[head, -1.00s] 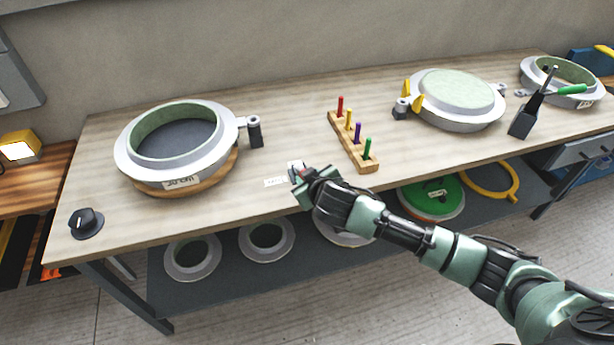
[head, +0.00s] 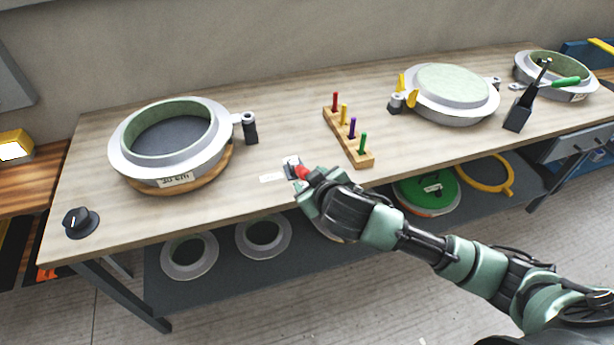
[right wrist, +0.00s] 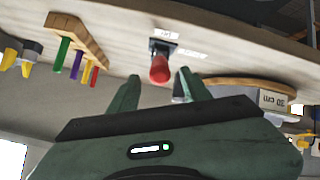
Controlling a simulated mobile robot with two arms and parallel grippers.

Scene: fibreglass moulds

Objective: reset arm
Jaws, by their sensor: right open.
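My right arm reaches in from the lower right in the head view. Its gripper (head: 305,184) is at the front edge of the workbench, close to a small red-handled device (head: 301,171) with a grey and dark base. In the right wrist view the fingers of the right gripper (right wrist: 159,75) are apart, with the red handle (right wrist: 160,68) showing between and just beyond their tips. I cannot tell whether a finger touches it. A pale label (head: 272,177) lies beside the device. My left gripper is not in view.
On the workbench (head: 290,100) stand a round mould (head: 122,158) at left, a dark knob (head: 80,222), a wooden rack (head: 361,160) with coloured pegs, a covered mould (head: 455,85) and a black holder (head: 518,115). Rings lie on the shelf below. The back middle is clear.

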